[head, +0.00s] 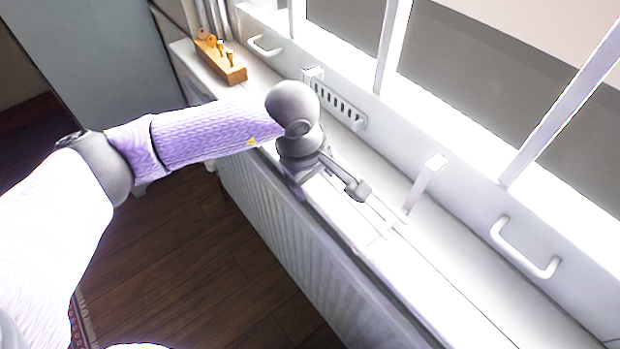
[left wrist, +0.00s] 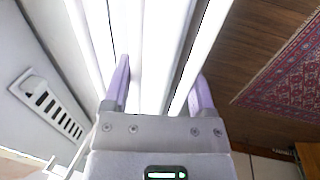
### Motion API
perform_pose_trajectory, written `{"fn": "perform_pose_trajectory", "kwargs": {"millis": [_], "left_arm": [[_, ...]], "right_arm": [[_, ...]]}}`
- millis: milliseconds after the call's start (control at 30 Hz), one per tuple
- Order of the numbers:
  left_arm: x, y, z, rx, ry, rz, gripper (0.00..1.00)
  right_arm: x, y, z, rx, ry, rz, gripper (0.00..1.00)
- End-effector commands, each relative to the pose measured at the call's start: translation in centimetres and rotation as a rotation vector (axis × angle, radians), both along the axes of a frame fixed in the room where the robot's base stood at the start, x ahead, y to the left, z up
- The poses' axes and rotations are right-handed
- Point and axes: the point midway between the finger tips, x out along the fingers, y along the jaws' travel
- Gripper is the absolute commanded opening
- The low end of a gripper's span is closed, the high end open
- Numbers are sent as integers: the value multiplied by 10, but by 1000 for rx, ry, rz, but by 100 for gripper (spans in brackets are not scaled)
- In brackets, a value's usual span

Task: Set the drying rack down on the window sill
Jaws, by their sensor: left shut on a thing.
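The drying rack (head: 424,184) is white and hard to make out against the white window sill (head: 465,270). I see a slim upright piece and thin pale bars running from it toward my left gripper (head: 358,190). My left gripper is shut on the rack, over the front part of the sill. The gripper hides part of the rack, and I cannot tell whether the rack touches the sill. In the left wrist view the two purple fingers (left wrist: 160,92) stand apart with bright white strips beyond and between them. My right gripper is not in view.
A slotted white vent (head: 340,108) and window handles (head: 525,250) line the back. A ribbed radiator (head: 285,225) is below the sill. The sill's right part is clear.

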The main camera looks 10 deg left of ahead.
Motion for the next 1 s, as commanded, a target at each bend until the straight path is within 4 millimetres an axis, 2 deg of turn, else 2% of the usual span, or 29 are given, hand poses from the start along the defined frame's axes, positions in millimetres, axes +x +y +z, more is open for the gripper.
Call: {"fn": "perform_pose_trajectory", "kwargs": {"millis": [33, 67, 167, 433, 700, 800, 1000], "left_arm": [[0, 0, 0, -1, -1, 0, 16], [0, 0, 0, -1, -1, 0, 77], [0, 0, 0, -1, -1, 0, 98], [-1, 1, 5, 0, -1, 0, 100], [-10, 8, 69, -1, -6, 0, 100], [-13, 11, 87, -1, -4, 0, 100], [-15, 12, 98, -1, -1, 0, 100]], "right_arm": [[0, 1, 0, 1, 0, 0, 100], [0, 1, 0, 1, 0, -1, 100], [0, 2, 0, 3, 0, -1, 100], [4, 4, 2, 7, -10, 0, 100], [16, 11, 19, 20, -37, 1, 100], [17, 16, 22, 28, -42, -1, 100], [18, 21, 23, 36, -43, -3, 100]]}}
